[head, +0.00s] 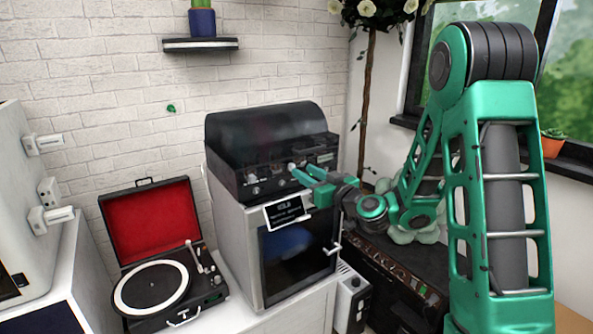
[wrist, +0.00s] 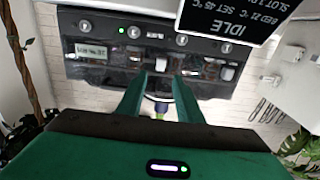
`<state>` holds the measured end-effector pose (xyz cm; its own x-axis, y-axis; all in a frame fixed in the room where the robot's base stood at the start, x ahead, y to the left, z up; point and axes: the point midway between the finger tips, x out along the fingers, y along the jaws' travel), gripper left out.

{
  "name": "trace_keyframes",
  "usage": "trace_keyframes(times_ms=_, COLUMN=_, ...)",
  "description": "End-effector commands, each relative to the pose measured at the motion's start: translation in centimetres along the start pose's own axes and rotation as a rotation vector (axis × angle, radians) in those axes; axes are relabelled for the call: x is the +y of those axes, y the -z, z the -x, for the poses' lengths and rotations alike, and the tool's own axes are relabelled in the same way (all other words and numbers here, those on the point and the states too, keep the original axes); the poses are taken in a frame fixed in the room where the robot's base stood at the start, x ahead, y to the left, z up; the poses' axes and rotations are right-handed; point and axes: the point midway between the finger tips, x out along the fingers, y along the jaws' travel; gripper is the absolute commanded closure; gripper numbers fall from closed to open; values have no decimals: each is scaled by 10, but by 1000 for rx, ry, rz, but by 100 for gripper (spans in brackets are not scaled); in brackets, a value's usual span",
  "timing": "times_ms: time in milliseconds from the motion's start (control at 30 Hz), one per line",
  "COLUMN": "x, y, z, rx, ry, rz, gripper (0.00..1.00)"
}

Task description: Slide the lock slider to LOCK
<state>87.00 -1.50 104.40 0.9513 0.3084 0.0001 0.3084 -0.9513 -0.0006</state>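The machine's control panel (head: 262,182) runs along its top front edge, under a dark hood. In the wrist view the panel (wrist: 108,62) appears upside down, with round knobs, small pale slider-like pieces and a lit green dot. A pale piece (wrist: 160,64) lies just beyond my fingertips. I cannot read a LOCK label or tell which piece is the lock slider. My gripper (head: 304,176) is at the panel's front; its green fingers are apart in the wrist view (wrist: 158,80), with nothing seen held. I cannot tell whether they touch the panel.
A tilted display (head: 287,212) reading IDLE hangs below the panel, close to my gripper; it also shows in the wrist view (wrist: 226,15). The machine's glass door (head: 297,258) is shut. An open record player (head: 152,285) stands to its left. A thin tree trunk (head: 367,100) rises behind, right.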

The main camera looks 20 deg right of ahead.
Motion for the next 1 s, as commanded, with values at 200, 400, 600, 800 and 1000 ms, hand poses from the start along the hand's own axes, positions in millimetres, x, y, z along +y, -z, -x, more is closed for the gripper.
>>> trace_keyframes(times_ms=200, x=-1, y=0, z=-34, rx=0, ry=2, rz=3, gripper=67)
trace_keyframes(times_ms=400, x=0, y=0, z=-49, rx=0, ry=1, rz=1, gripper=67)
trace_keyframes(times_ms=600, x=0, y=0, z=-51, rx=-1, ry=0, rz=1, gripper=67)
trace_keyframes(times_ms=800, x=1, y=0, z=-50, rx=-1, ry=0, rz=0, gripper=86)
trace_keyframes(times_ms=1000, x=1, y=-1, z=-50, rx=-1, ry=0, rz=0, gripper=100)
